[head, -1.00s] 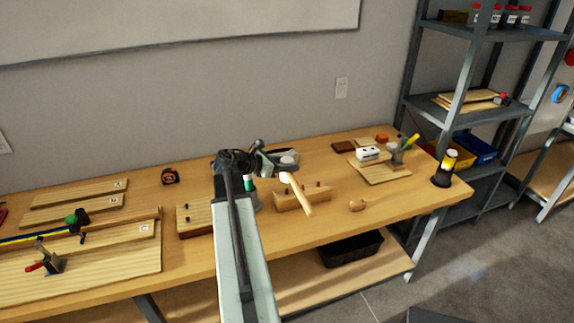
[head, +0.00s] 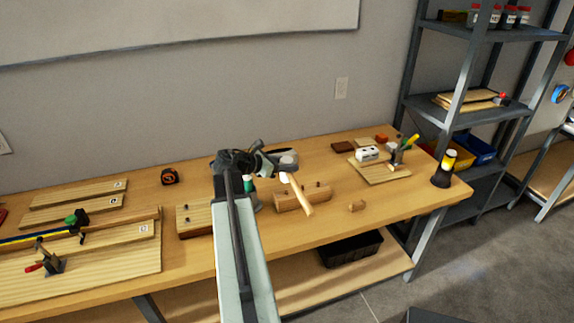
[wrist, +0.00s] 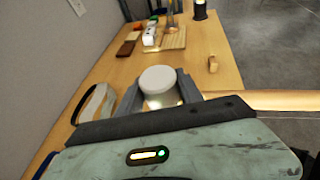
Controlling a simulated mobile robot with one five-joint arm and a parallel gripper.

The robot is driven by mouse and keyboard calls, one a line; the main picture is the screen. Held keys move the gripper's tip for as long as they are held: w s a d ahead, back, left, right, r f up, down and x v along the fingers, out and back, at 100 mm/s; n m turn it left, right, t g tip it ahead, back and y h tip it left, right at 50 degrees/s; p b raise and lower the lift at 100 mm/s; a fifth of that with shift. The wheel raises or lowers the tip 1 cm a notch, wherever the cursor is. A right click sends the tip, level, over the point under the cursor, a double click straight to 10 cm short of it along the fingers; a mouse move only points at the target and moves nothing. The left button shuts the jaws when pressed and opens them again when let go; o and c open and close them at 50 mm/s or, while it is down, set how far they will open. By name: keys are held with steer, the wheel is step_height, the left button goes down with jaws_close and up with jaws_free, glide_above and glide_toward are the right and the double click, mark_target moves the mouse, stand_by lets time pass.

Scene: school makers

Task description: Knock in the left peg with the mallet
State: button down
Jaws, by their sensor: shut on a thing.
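My gripper (head: 276,162) is shut on the mallet above the bench. In the wrist view, a pale round end of the mallet (wrist: 158,80) sits between the fingers (wrist: 165,92). The light wooden mallet handle (head: 299,194) slants down to the right in the head view, in front of a wooden block (head: 288,202). A dark peg (head: 318,184) stands up at the block's right part. The left peg is not clear, as the mallet and gripper cover that area. I cannot tell whether the mallet touches the block.
A second wooden block (head: 192,222) with dark knobs lies left of my arm. A small wooden piece (head: 357,206) lies to the right. A board with tools (head: 383,174) and a dark-and-yellow lamp-like object (head: 444,170) are farther right. Clamped boards (head: 100,262) fill the left.

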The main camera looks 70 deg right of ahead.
steer(key=shift+f+b, duration=0.4)
stand_by(0.8)
steer(key=shift+f+b, duration=0.3)
steer(key=shift+b, duration=0.05)
stand_by(0.4)
step_height(320, 180, down, 7)
steer(key=b, duration=0.6)
steer(key=shift+r, duration=0.2)
step_height(320, 180, up, 7)
steer(key=p, duration=0.6)
steer(key=shift+r+p, duration=0.1)
steer(key=shift+p, duration=0.2)
steer(key=shift+f+b, duration=0.3)
steer(key=shift+f, duration=0.05)
